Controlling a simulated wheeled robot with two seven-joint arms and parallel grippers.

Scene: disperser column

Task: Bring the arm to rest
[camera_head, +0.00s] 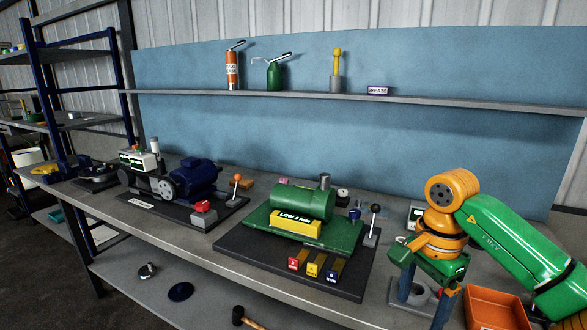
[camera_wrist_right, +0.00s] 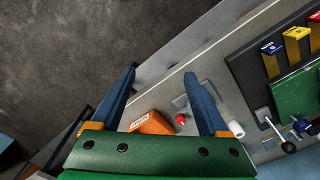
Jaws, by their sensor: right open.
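My right arm (camera_head: 520,250), green and orange, comes in from the right edge and bends down over the right end of the bench. My right gripper (camera_head: 421,310) points down there, with its two blue fingers spread. In the right wrist view the fingers of the right gripper (camera_wrist_right: 160,74) stand wide apart with nothing between their tips. Bench top, its front edge and the floor show below them. My left gripper is in neither view.
An orange tray (camera_head: 495,308) lies right of the gripper. A dark base plate (camera_head: 235,250) with a green housing (camera_head: 303,203) stands left of it. A blue motor (camera_head: 190,180) is further left. A shelf (camera_head: 440,98) with bottles runs along the back panel. Floor (camera_wrist_right: 70,45) lies beyond the bench edge.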

